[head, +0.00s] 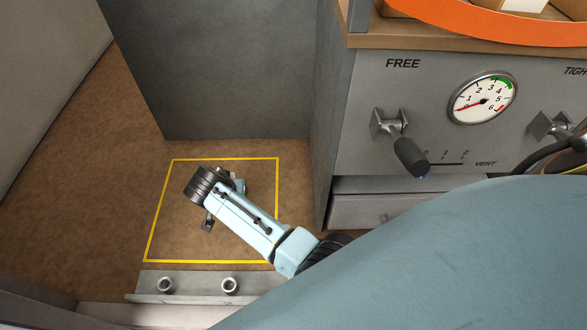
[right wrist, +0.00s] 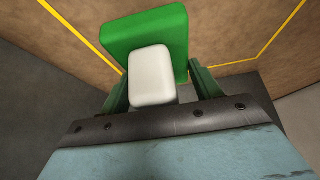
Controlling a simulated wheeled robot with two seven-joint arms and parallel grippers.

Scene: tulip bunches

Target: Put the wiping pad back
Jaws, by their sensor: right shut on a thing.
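The right wrist view shows the wiping pad, a green slab (right wrist: 160,28) with a white block (right wrist: 152,75) on its near side. My right gripper (right wrist: 158,82) has its two dark green fingers on either side of the pad's white block and is shut on it. The pad is in front of a brown surface with yellow lines. I cannot tell whether it touches that surface. In the head view my right arm reaches in over the yellow-outlined area (head: 175,225). There the pad does not show and the gripper is mostly hidden by the arm. My left gripper is not in view.
A grey wall (head: 225,70) stands behind the outlined area. A grey cabinet (head: 355,100) with a gauge (head: 482,98), a black-handled lever (head: 408,152) and a drawer (head: 365,208) is to the right. A metal strip (head: 195,284) with two round fittings runs along the near side.

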